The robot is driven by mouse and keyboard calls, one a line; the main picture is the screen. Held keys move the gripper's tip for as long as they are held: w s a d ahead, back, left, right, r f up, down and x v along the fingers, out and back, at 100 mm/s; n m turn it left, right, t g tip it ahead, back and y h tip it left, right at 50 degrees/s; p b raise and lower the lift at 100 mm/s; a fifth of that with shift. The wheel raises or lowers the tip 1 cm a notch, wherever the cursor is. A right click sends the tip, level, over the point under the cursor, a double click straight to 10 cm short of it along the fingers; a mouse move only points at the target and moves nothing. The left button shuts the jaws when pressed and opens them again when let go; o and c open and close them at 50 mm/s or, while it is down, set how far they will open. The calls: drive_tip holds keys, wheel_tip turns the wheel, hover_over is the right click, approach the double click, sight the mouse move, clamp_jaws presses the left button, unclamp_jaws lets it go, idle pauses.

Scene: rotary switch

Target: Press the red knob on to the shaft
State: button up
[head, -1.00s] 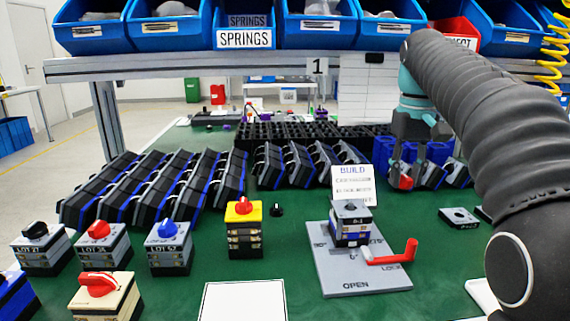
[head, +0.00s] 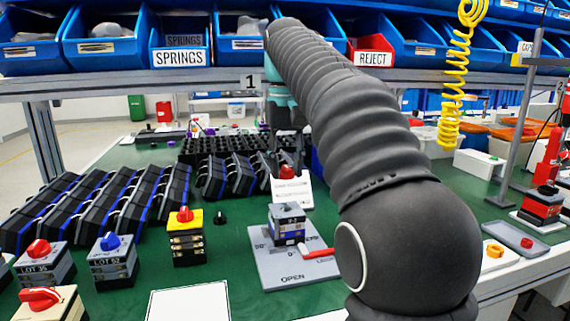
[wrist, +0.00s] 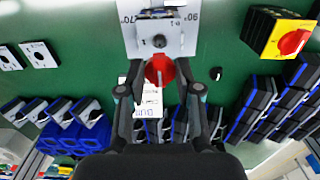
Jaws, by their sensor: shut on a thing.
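The red knob (wrist: 159,69) is between the fingertips of my gripper (wrist: 159,86), which is shut on it. In the head view the red knob (head: 287,172) shows in front of the build card, higher in the picture than the switch. The switch body (head: 287,222) is grey and blue and sits upright in a grey fixture plate (head: 275,270) with a red lever (head: 318,253). In the wrist view the shaft (wrist: 159,41) is a small dark spot on the switch's light face, bare and apart from the knob. My forearm hides part of the fixture's right side.
Finished switches stand at the left, among them a yellow one with a red knob (head: 186,230). A loose black knob (head: 220,218) lies beside it. Rows of black parts (head: 95,205) stand behind. A white sheet (head: 190,303) lies in front on the green table.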

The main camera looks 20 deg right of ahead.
sight(286, 205)
drive_tip(key=shift+f+b, duration=1.55)
drive_tip(key=shift+f, duration=0.85)
drive_tip(key=shift+f+b, duration=0.7)
drive_tip(key=shift+f, duration=0.45)
drive_tip(key=o, duration=0.9)
drive_tip(key=shift+r, duration=0.1)
